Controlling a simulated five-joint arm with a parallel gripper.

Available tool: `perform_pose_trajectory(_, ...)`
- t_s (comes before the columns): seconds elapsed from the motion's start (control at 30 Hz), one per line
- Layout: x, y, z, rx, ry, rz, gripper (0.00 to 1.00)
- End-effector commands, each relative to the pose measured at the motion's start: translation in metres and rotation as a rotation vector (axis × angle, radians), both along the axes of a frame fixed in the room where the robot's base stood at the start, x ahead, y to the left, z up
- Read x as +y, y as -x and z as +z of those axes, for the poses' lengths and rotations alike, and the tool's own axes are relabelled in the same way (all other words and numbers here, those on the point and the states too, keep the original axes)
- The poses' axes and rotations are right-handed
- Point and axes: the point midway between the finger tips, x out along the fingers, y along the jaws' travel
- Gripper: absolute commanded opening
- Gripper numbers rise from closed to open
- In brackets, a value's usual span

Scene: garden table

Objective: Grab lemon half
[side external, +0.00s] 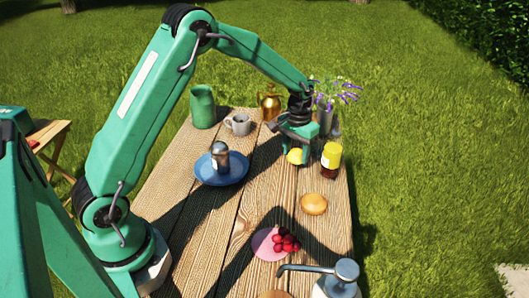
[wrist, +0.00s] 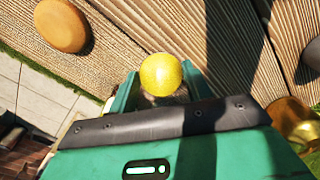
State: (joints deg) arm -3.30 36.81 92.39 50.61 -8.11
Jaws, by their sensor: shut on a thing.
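The yellow lemon half (side external: 295,156) is at my gripper (side external: 296,157), near the right edge of the wooden table. In the wrist view, the lemon half (wrist: 161,74) sits between the two green fingers of my gripper (wrist: 158,88), which are shut on it. Its rounded yellow side faces the wrist camera, and its cut face is not visible. I cannot tell whether it touches the table.
A jar with a yellow lid (side external: 331,160) stands close on the right. A bun (side external: 314,204) lies nearer the front. A blue plate (side external: 234,176) with a shaker (side external: 220,155) is left. A mug (side external: 239,124), green jug (side external: 203,106), brass pot (side external: 269,102) and flowers (side external: 337,92) stand at the back.

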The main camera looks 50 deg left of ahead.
Motion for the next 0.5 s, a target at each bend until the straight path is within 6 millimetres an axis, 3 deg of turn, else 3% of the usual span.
perform_pose_trajectory(0.5,-0.080,0.041,0.051,0.001,0.000,-0.006,0.26)
